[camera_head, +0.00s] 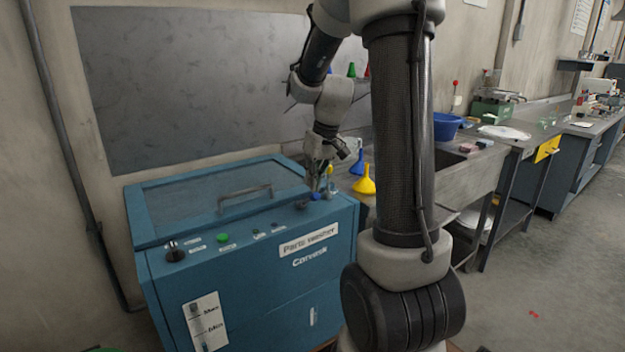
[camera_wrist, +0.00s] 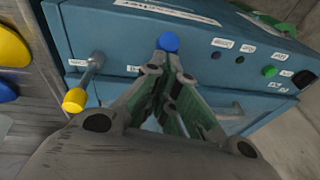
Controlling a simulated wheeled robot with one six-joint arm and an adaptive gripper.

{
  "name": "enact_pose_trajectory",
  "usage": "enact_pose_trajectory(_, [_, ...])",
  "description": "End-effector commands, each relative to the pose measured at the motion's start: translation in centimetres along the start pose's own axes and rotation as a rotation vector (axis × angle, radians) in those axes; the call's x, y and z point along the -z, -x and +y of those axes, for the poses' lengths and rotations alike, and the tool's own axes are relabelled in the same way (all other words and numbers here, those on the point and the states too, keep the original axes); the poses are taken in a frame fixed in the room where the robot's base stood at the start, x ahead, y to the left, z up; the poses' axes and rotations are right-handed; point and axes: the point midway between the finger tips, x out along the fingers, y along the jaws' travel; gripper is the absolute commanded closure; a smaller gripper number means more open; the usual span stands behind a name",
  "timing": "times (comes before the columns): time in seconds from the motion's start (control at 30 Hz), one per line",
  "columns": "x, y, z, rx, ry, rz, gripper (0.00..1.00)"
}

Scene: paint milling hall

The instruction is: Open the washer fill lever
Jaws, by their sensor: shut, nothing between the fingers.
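The blue parts washer (camera_head: 250,285) stands at the left in the head view, its lid down. Two controls sit at the right end of its top: a blue knob (camera_head: 315,196) and a grey lever with a yellow tip (camera_head: 330,170). In the wrist view the blue knob (camera_wrist: 168,42) is just beyond my fingertips, and the yellow-tipped lever (camera_wrist: 75,100) is to their left. The labels are too small to read, so I cannot tell which is the fill lever. My gripper (camera_head: 318,178) is shut and empty above these controls; its fingers (camera_wrist: 168,72) also show in the wrist view. Contact with the blue knob is unclear.
A black knob (camera_head: 175,251) and green button (camera_head: 223,238) sit further left on the washer. The lid handle (camera_head: 245,196) stands up behind them. Yellow funnel (camera_head: 364,182) and blue basin (camera_head: 446,126) are by the sink on the right. Open floor lies at the far right.

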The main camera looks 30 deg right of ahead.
Motion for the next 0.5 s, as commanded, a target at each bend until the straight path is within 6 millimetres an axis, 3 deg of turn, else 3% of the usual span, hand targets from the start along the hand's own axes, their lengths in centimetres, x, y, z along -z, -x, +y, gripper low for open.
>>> enact_pose_trajectory(0.03, [-0.6,-0.5,-0.1,0.006,-0.003,-0.021,1.0])
enact_pose_trajectory(0.5, [1.4,0.5,-0.4,0.004,-0.002,-0.014,1.0])
